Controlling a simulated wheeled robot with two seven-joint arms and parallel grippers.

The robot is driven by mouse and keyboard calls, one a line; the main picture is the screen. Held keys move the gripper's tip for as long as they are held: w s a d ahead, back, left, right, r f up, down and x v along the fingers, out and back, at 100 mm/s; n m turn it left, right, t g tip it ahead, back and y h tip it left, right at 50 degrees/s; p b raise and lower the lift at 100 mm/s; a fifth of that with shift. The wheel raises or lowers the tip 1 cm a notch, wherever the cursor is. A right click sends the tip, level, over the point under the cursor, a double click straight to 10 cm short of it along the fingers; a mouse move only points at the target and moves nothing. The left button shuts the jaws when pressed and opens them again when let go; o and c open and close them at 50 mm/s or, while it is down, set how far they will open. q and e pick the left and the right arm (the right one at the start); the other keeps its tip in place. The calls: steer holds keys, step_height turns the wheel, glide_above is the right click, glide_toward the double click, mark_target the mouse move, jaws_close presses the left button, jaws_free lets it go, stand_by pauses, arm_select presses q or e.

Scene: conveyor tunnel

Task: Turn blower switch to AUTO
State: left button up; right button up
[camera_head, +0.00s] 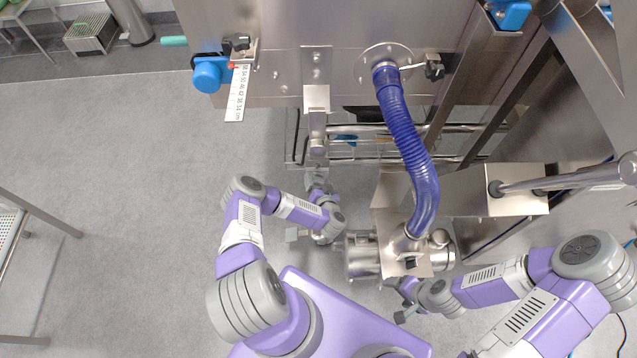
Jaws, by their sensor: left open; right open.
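The blower (362,256) is a steel motor unit below the end of a ribbed blue hose (408,140). A small black knob (411,263), which looks like the blower switch, sits on the steel box (420,268) at the hose's lower end. Its markings and setting are too small to read. My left gripper (306,236) is open and empty, to the left of the blower and apart from the knob. My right gripper (398,302) is open, just below the steel box; its fingers are partly hidden by the box and my wrist.
The large steel tunnel housing (290,25) fills the top, with a blue knob (208,75) and a white ruler (238,92). A steel arm with a box (520,202) reaches in from the right. Steel rails (370,130) run behind the blower.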

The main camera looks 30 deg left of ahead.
arm_select(q)
steer(key=shift+c, duration=0.2)
steer(key=c, duration=0.9)
steer(key=shift+w+d+r+m+y+p, duration=0.15)
steer(key=shift+r+m+y+p, duration=0.35)
steer(key=shift+p, duration=1)
steer(key=shift+c, duration=0.2)
steer(key=shift+f+m, duration=0.25)
steer(key=shift+m, duration=0.05)
steer(key=shift+f+m+y+p, duration=0.15)
steer(key=shift+m+y+p, duration=0.15)
steer(key=shift+m+p, duration=0.1)
steer(key=shift+f+m+y+b, duration=0.2)
steer(key=shift+m+y+b, duration=0.25)
steer(key=shift+m, duration=0.25)
steer(key=shift+f+m+y+b, duration=0.1)
steer(key=shift+m+y+b, duration=0.35)
steer(key=shift+m+b, duration=0.55)
steer(key=shift+m+y+b, duration=0.8)
steer(key=shift+m+b, duration=0.9)
steer(key=shift+b, duration=0.05)
